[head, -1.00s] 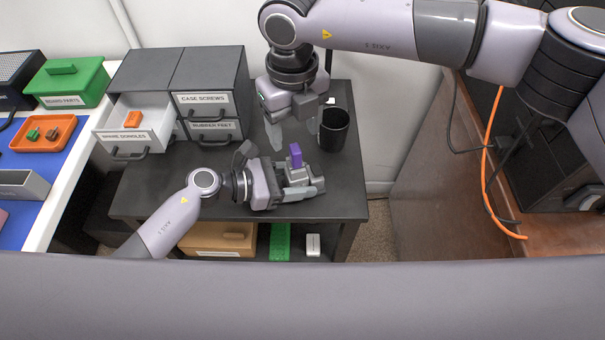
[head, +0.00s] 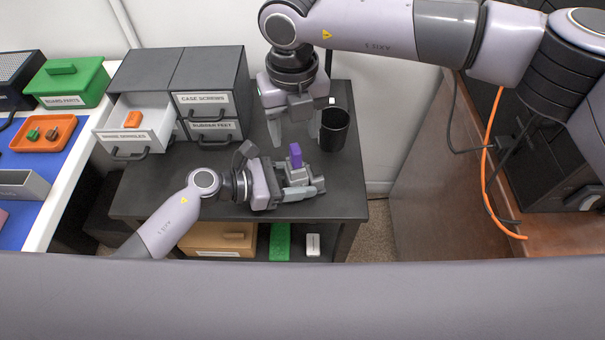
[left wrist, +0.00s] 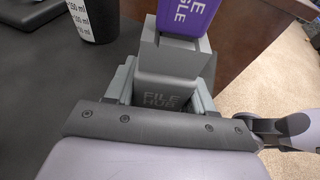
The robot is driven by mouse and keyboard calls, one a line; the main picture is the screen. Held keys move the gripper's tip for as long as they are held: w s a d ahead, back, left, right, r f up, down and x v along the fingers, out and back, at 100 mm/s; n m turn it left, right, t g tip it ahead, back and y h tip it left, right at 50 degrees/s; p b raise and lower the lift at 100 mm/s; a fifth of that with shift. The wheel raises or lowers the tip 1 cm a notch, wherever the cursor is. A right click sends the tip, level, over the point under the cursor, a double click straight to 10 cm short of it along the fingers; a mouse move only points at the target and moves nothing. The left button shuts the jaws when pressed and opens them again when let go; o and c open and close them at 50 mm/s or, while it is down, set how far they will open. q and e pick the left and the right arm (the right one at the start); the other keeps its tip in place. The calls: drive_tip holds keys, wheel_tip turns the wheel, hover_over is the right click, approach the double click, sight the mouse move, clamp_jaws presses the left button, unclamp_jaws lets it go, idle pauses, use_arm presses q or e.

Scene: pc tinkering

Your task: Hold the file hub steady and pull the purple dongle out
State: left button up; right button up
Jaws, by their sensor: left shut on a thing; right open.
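The grey file hub (left wrist: 165,85) sits on the dark cabinet top, its label facing the left wrist camera. My left gripper (head: 300,184) is shut on the hub, with a finger on either side of it. The purple dongle (head: 295,156) stands upright in the hub's top. It also shows at the top edge of the left wrist view (left wrist: 187,15), partly cut off. My right gripper (head: 295,130) points down, open and empty, above and behind the dongle, apart from it.
A black cup (head: 334,130) stands close to the right of my right gripper. A drawer unit (head: 208,85) stands at the back left, with its spare dongles drawer (head: 135,128) pulled out and an orange item (head: 132,118) inside. The cabinet top (head: 160,185) is clear at the left.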

use_arm(q)
drive_tip(key=shift+s+f, duration=0.15)
drive_tip(key=shift+f, duration=0.15)
use_arm(e)
drive_tip(key=shift+s, duration=0.25)
drive_tip(key=shift+f, duration=0.1)
drive_tip(key=shift+f, duration=1.05)
clamp_jaws()
drive_tip(key=shift+r, duration=0.8)
